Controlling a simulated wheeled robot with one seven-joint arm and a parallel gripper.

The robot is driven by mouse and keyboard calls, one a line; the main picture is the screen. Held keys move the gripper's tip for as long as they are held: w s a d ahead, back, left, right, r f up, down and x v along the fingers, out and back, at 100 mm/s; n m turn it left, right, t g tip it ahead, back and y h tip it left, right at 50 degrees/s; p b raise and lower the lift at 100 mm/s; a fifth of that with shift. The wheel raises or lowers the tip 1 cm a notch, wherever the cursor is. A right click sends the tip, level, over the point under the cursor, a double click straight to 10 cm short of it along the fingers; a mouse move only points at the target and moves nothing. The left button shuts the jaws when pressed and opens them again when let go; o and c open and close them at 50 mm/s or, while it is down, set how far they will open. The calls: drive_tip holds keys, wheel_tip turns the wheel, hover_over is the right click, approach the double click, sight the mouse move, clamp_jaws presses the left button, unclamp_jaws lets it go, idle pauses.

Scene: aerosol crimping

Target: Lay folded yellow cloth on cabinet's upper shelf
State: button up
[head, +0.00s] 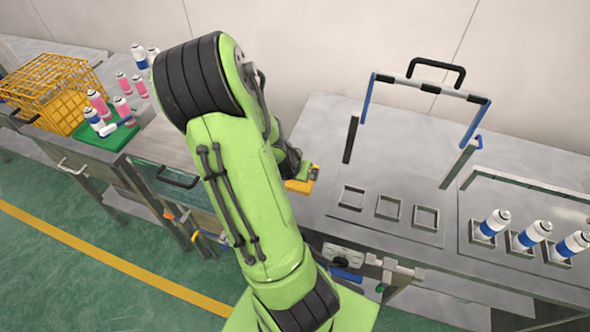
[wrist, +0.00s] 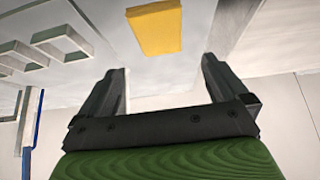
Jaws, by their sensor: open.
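The folded yellow cloth (head: 299,186) lies flat on the grey worktop, just right of my arm in the head view. In the wrist view the yellow cloth (wrist: 155,28) lies ahead of my fingers, roughly in line with the gap between them. My gripper (wrist: 163,68) is open, with nothing between its fingers, and the cloth looks apart from them. In the head view my arm hides most of the gripper. I cannot make out the cabinet or its upper shelf in either view.
A fixture plate with square sockets (head: 389,208) lies right of the cloth, under a blue-and-black handled frame (head: 430,88). White-and-blue cans (head: 531,236) stand at far right. A yellow wire basket (head: 52,92) and pink cans (head: 98,103) are at left. Bare worktop (head: 322,130) lies behind the cloth.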

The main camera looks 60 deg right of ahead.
drive_tip(key=w+a+r+n+t+y, duration=0.2)
drive_tip(key=w+a+r+n, duration=0.25)
drive_tip(key=a, duration=0.35)
drive_tip(key=w+a+r+n+t+y, duration=0.2)
drive_tip(key=w+a+r+n, duration=0.15)
drive_tip(key=a+r, duration=0.35)
drive_tip(key=s+a+r+n+y, duration=0.1)
drive_tip(key=s+a+r+n, duration=0.2)
drive_tip(key=a, duration=0.4)
drive_tip(key=s+a+r+n+y, duration=0.1)
drive_tip(key=s+a+r+n, duration=0.3)
drive_tip(key=a, duration=0.4)
drive_tip(key=shift+s+a+n+t+y+b, duration=0.3)
drive_tip(key=shift+s+n, duration=0.25)
drive_tip(key=shift+n, duration=0.05)
